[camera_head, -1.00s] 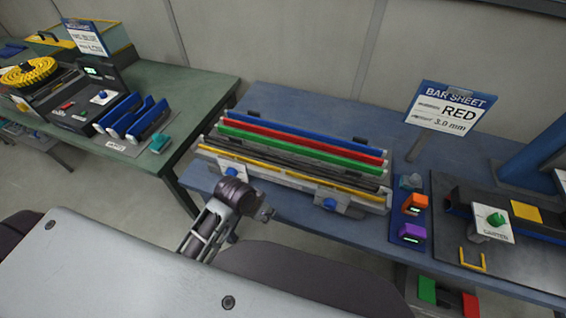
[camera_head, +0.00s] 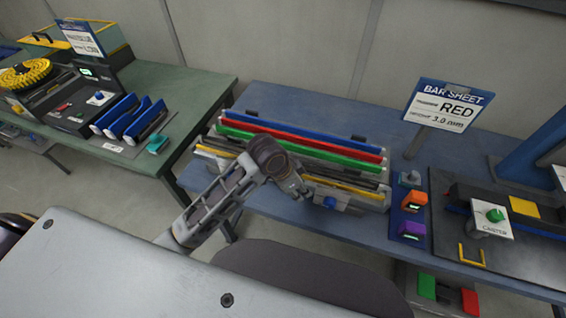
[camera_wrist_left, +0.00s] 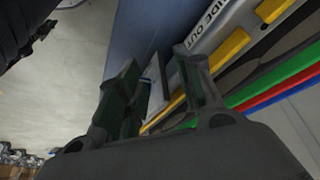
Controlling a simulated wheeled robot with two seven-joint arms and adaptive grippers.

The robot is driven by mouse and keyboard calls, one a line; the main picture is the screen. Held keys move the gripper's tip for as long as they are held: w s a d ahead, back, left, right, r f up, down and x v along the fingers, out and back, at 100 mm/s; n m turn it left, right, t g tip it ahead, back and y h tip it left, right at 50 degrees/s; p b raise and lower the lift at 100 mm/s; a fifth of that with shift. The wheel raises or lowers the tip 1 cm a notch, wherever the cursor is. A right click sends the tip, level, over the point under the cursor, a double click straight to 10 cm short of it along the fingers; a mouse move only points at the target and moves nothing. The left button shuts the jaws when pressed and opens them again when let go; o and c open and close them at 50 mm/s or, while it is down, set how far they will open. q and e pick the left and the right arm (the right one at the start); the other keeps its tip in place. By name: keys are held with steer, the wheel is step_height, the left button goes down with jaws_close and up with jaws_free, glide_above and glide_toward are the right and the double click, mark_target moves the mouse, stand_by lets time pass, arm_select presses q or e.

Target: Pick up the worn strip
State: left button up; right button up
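A rack (camera_head: 228,168) of long parallel strips lies on the blue table. From back to front I see a blue strip (camera_head: 300,137), a red strip (camera_head: 300,142), a green strip (camera_head: 330,160), dark strips and a yellow strip (camera_head: 345,187) along the front. I cannot tell which one is the worn strip. My left gripper (camera_head: 301,188) is over the rack's front edge, its forearm hiding part of the strips. In the left wrist view, its two fingers (camera_wrist_left: 160,85) are apart, with the yellow strip (camera_wrist_left: 228,50) passing beyond them. My right gripper is not in view.
A dark fixture board (camera_head: 520,250) is at far right. A green table (camera_head: 190,90) is at left.

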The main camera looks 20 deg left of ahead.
arm_select(q)
steer(key=w+a+r+m+g+y, duration=0.1)
steer(key=w+a+r+m+y, duration=0.1)
steer(key=r, duration=0.5)
steer(key=w+a+r+m+g+y, duration=0.1)
steer(key=w+a+r+m+g, duration=0.1)
steer(key=w+a+r+m, duration=0.3)
steer(key=shift+w+a+r+m+y, duration=0.35)
steer(key=shift+w+r+m, duration=0.45)
steer(key=shift+w+r, duration=0.6)
steer(key=shift+s+d, duration=0.1)
steer(key=shift+f, duration=4.3)
steer(key=shift+f+p, duration=0.65)
steer(key=shift+f, duration=1.95)
steer(key=shift+c, duration=0.3)
